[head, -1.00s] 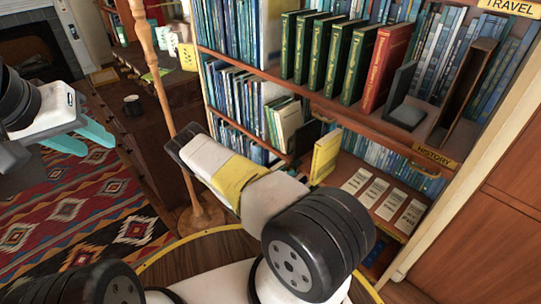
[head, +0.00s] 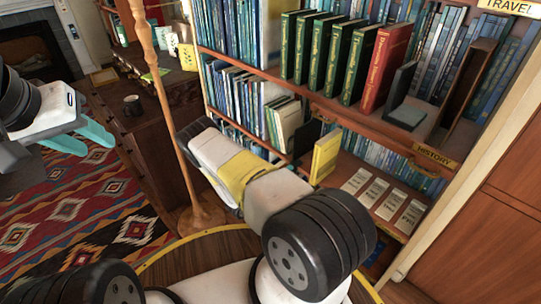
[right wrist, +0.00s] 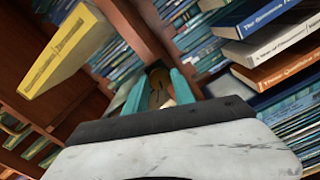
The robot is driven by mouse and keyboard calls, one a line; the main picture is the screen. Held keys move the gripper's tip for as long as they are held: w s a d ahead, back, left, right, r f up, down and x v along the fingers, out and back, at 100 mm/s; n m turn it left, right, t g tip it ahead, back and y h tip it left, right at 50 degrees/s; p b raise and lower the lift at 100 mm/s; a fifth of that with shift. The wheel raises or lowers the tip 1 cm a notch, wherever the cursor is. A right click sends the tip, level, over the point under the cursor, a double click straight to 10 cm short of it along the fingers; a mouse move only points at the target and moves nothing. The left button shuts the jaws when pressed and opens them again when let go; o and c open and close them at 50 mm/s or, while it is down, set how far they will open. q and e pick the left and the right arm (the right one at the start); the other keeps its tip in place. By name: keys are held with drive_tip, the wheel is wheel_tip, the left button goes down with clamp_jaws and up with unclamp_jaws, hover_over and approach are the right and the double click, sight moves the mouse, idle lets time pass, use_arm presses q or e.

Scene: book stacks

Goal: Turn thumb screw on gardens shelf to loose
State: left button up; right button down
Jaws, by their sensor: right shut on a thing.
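In the right wrist view a brass-coloured piece, which looks like the thumb screw (right wrist: 157,86), sits between the two teal fingers of my right gripper (right wrist: 160,92). The fingers are shut on it, close to a wooden shelf part. How far it is turned cannot be told. In the head view my right arm hides this gripper and the screw. No gardens label is readable. My left gripper (head: 82,138) is at the left of the head view, its teal fingers apart and empty, away from the shelves.
A yellow book (head: 325,157) stands on the lower shelf; it also shows in the right wrist view (right wrist: 62,50). Green books (head: 325,55) and a red book (head: 384,65) stand above. A wooden pole (head: 158,90) rises left of my right arm.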

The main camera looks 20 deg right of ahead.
drive_tip(key=shift+n, duration=5)
drive_tip(key=shift+a, duration=0.1)
drive_tip(key=c, duration=1.1)
unclamp_jaws()
drive_tip(key=v, duration=0.7)
drive_tip(key=shift+s+a, duration=0.2)
drive_tip(key=shift+a, duration=0.15)
